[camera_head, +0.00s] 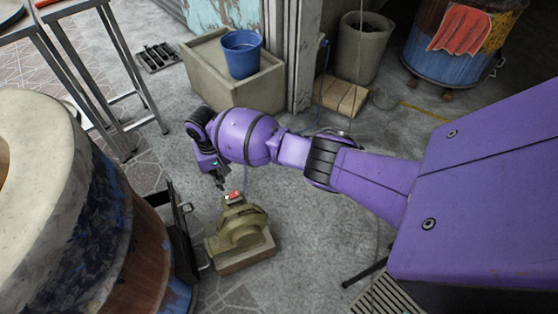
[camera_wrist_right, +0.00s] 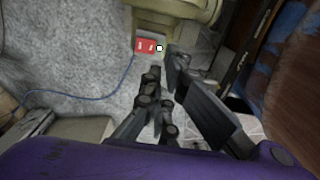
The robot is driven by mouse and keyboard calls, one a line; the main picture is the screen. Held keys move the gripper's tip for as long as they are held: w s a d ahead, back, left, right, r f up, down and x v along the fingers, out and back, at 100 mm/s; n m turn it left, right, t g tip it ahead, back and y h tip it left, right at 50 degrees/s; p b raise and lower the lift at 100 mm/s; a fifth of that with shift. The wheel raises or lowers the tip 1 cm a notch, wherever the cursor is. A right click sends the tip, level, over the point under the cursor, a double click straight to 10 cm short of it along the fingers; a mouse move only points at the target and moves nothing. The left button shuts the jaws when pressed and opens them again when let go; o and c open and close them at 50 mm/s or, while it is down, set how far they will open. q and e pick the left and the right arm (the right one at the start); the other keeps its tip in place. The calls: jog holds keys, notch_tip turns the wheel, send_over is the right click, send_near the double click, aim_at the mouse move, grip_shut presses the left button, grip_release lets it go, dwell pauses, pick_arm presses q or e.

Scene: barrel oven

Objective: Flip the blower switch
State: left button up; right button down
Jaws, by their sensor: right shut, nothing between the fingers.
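The olive-green blower (camera_head: 240,226) stands on a low block on the floor, right of the barrel oven. It also shows at the top of the right wrist view (camera_wrist_right: 180,8). Its switch is a small red box (camera_head: 234,196) on the blower's upper side; in the right wrist view the red switch (camera_wrist_right: 146,46) has pale marks and a small white-and-green spot beside it. My right gripper (camera_head: 221,183) is shut and empty, just above and left of the switch. In the right wrist view its fingertips (camera_wrist_right: 165,70) appear close below the switch; I cannot tell whether they touch it. My left gripper is out of view.
The barrel oven (camera_head: 104,225) fills the left side, its dark metal door frame (camera_head: 180,240) close to the blower. A blue cable (camera_wrist_right: 80,96) runs from the switch across the floor.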

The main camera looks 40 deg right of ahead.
jog(key=shift+w+a+r+p, duration=0.1)
jog(key=shift+a+r+p, duration=0.1)
jog(key=shift+r, duration=0.7)
jog(key=shift+w+a+r+p, duration=0.1)
jog(key=shift+r+p, duration=0.1)
jog(key=shift+r, duration=0.7)
